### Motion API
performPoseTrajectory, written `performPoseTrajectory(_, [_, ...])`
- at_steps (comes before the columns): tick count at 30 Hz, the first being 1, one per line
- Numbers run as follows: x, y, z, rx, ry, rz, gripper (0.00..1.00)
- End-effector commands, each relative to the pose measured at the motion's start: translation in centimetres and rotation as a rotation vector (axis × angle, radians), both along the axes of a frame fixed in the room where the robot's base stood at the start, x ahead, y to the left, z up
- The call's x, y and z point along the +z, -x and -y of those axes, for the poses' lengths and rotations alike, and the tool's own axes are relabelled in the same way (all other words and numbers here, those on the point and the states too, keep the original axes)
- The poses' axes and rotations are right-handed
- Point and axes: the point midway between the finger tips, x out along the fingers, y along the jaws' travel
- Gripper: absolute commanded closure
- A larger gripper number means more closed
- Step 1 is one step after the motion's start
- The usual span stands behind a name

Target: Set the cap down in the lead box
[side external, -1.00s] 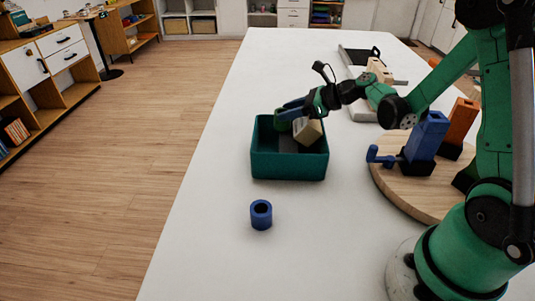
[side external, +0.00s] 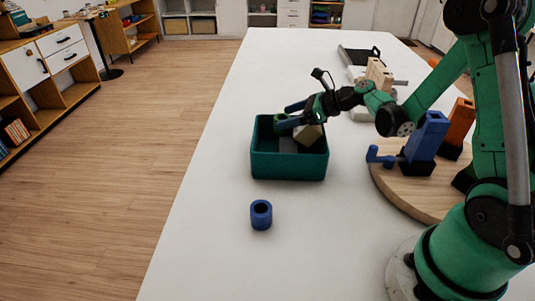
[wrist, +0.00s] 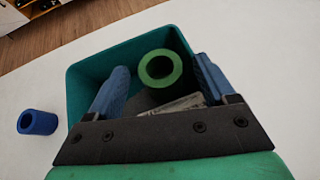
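A teal open-topped box (side external: 289,168) stands on the white table, and it fills the middle of the wrist view (wrist: 85,75). My gripper (side external: 284,117) is over the box, its blue fingers spread apart. In the wrist view, a green ring-shaped piece (wrist: 146,77) shows between the fingers (wrist: 162,64), with a gap on each side. A pale beige block (side external: 309,134) sits low in the box near my gripper; its printed face shows in the wrist view (wrist: 178,105). A grey piece (side external: 287,145) is also inside. I cannot tell which piece is the cap.
A blue hollow cylinder (side external: 261,215) stands on the table in front of the box. A round wooden board (side external: 408,190) with blue (side external: 427,137) and orange (side external: 458,122) pieces lies to the right. A dark tray (side external: 357,55) is farther back. The table's left side is clear.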

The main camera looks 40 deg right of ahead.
Motion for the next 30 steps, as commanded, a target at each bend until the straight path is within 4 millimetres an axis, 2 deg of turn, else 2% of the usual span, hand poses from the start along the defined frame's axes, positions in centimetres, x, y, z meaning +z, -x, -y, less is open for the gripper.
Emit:
performPoseTrajectory(8, [1.0, 0.0, 0.0, 0.0, 0.0, 0.0, 0.23])
performPoseTrajectory(21, [5.4, 7.0, 4.2, -0.006, 0.0, 0.0, 0.23])
performPoseTrajectory(27, [6.5, 8.8, 5.2, 0.001, 0.004, 0.0, 0.23])
performPoseTrajectory(30, [6.6, 8.9, 4.4, 0.054, 0.083, 0.003, 0.23])
